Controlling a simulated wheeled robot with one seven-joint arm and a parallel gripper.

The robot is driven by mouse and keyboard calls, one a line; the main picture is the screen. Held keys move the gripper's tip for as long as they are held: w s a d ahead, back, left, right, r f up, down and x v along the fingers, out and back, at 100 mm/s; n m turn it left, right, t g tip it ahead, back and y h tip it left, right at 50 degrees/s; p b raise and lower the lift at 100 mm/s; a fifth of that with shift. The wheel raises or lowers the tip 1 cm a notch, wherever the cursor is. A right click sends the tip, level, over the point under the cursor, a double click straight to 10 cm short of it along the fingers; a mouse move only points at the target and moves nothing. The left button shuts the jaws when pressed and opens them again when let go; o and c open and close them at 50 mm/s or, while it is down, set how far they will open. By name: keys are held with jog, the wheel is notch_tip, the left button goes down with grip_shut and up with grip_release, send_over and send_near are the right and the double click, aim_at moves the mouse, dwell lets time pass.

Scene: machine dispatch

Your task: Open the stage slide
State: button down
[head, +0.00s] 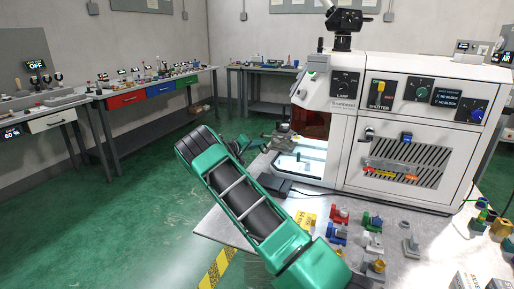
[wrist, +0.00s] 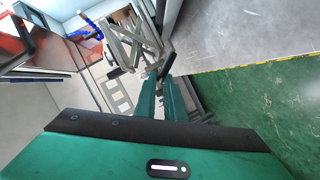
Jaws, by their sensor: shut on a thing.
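The white machine (head: 345,120) stands on the table at the right of the head view. Its stage slide (head: 300,165) is a pale, lit plate low in the opening at its left side. My gripper (wrist: 166,84) shows in the wrist view with its green fingers closed together on a slim dark handle (wrist: 166,62). The handle is beside the metal frame at the slide. In the head view my arm mostly hides the gripper, and the handle cannot be made out there.
Several small coloured parts (head: 340,215) and a yellow tag (head: 306,220) sit on the table (head: 225,228) right of my arm. The table's edge shows in the wrist view (wrist: 250,68), with green floor (wrist: 270,110) beyond. Benches (head: 130,98) line the back wall.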

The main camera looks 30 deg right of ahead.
jog(key=c, duration=1.8)
grip_release()
jog(key=shift+a+f, duration=0.3)
jog(key=shift+f, duration=0.05)
jog(key=shift+c, duration=0.2)
jog(key=shift+s+d+r, duration=0.1)
jog(key=shift+d+r, duration=0.05)
jog(key=shift+d, duration=0.05)
jog(key=v, duration=1)
jog(key=shift+a, duration=0.4)
jog(key=shift+r, duration=0.1)
